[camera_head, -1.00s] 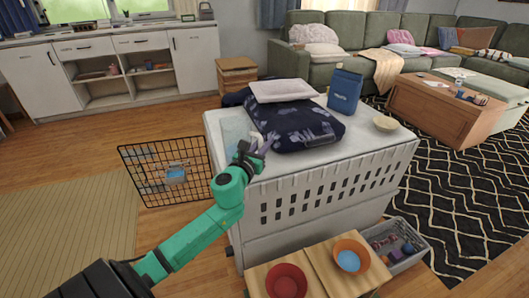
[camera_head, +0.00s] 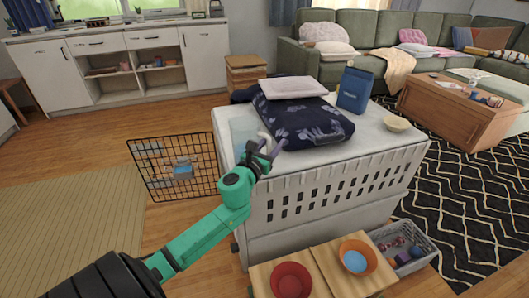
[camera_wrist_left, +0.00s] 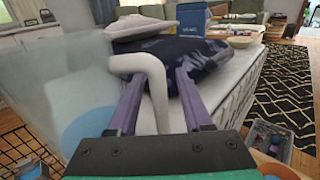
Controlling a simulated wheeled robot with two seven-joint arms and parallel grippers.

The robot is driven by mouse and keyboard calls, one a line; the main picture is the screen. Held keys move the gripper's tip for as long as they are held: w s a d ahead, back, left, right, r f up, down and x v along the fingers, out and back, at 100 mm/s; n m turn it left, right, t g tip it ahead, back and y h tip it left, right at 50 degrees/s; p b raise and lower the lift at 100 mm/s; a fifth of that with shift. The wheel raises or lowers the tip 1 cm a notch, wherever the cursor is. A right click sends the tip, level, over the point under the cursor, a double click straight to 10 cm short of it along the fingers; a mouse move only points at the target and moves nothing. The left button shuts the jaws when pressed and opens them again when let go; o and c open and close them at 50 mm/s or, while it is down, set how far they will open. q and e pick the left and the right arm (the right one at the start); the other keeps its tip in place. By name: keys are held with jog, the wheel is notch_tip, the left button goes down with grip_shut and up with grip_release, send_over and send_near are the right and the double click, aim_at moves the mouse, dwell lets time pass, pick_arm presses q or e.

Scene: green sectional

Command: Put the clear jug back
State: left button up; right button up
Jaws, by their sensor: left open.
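The clear jug (camera_head: 243,131) stands on the top of the white crate (camera_head: 376,146), at its left end. It is see-through and pale blue, and partly hidden by my left gripper in the head view. In the left wrist view the jug (camera_wrist_left: 50,85) fills the left side, and its white handle (camera_wrist_left: 153,88) rises between the two purple fingers. My left gripper (camera_head: 267,148) is open at the handle, with a finger on each side. In the left wrist view, gaps show between the handle and the fingers of the gripper (camera_wrist_left: 160,78). My right gripper is not in view.
A dark patterned cushion (camera_head: 305,128) with a pale one (camera_head: 293,88) on it lies right behind the gripper. A blue bag (camera_head: 355,90) and a cream bowl (camera_head: 396,124) stand further right. The crate's wire door (camera_head: 150,180) is open at left. Red (camera_head: 291,280) and orange bowls (camera_head: 357,257) sit below.

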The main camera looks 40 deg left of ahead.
pick_arm(q)
jog(key=s, duration=0.4)
jog(key=s+d, duration=0.1)
jog(key=s, duration=0.2)
jog(key=shift+d+f, duration=0.1)
jog(key=shift+f, duration=0.05)
jog(key=s, duration=0.2)
jog(key=s+d, duration=0.1)
jog(key=s, duration=0.1)
jog(key=shift+s, duration=0.25)
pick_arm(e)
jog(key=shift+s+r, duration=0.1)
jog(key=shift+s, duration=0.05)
